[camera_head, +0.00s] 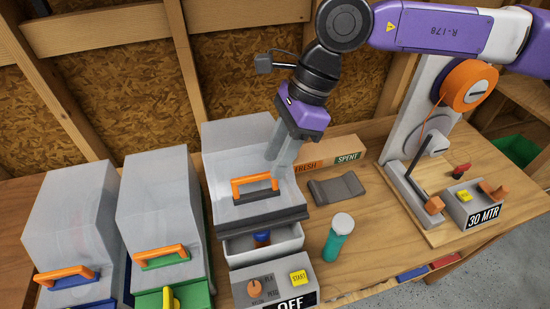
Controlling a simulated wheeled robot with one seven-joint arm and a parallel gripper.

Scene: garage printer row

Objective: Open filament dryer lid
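The filament dryer stands third from the left, behind a control box (275,287) marked OFF. Its pale grey lid (238,137) has an orange handle (252,181) and a dark front rim (262,219). The rim stands above the white base (238,256), and a gap shows part of a blue and red item (262,237) inside. The lid appears tilted up at the front. My gripper (279,158) points down over the lid, just behind and right of the handle. Its fingers look close together; whether they touch anything is unclear.
Two similar lidded boxes (70,215) (155,205) stand at left. A green bottle with a pale cap (338,235), a dark grey holder (337,188) and a FRESH/SPENT box (328,152) are at right. Some bare bench lies between.

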